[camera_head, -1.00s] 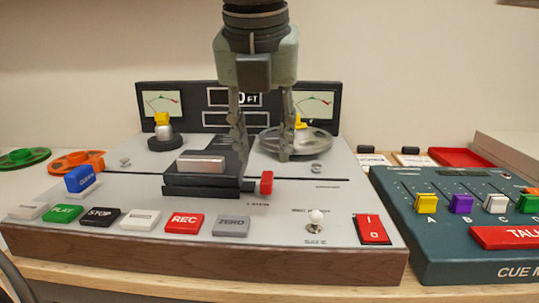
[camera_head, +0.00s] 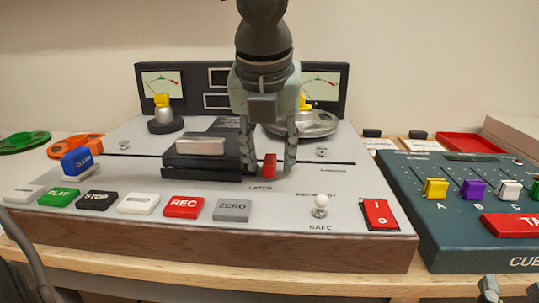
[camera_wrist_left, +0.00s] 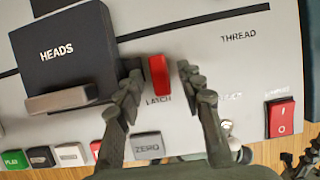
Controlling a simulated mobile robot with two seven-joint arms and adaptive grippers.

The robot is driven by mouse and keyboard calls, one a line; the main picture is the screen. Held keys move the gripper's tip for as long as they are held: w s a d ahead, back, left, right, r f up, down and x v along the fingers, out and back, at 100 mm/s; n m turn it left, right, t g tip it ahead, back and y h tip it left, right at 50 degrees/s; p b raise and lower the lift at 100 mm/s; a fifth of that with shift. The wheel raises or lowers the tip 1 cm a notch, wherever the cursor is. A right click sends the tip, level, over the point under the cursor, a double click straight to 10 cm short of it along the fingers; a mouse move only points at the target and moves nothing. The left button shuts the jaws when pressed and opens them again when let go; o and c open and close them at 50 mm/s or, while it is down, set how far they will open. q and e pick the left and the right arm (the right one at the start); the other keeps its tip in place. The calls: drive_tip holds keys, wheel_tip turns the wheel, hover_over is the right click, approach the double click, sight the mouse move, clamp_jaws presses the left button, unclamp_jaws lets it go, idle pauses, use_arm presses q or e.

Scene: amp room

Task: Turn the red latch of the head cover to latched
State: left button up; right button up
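The red latch (camera_head: 270,164) stands upright beside the right side of the black head cover (camera_head: 212,166), above the LATCH label. My left gripper (camera_head: 269,168) comes down from above, open, with one finger on each side of the latch. In the left wrist view the latch (camera_wrist_left: 159,76) lies between the open fingertips, with a gap to each. The cover, marked HEADS (camera_wrist_left: 62,48), lies left of them and looks closed. My right gripper (camera_head: 512,290) shows only in part at the lower right edge, its two fingers apart, far from the latch.
The tape deck's front row has buttons such as REC (camera_head: 184,207) and ZERO (camera_head: 232,210). A reel (camera_head: 318,124) lies behind the latch. A teal mixer (camera_head: 440,235) sits on the right.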

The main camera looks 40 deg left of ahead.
use_arm(q)
clamp_jaws()
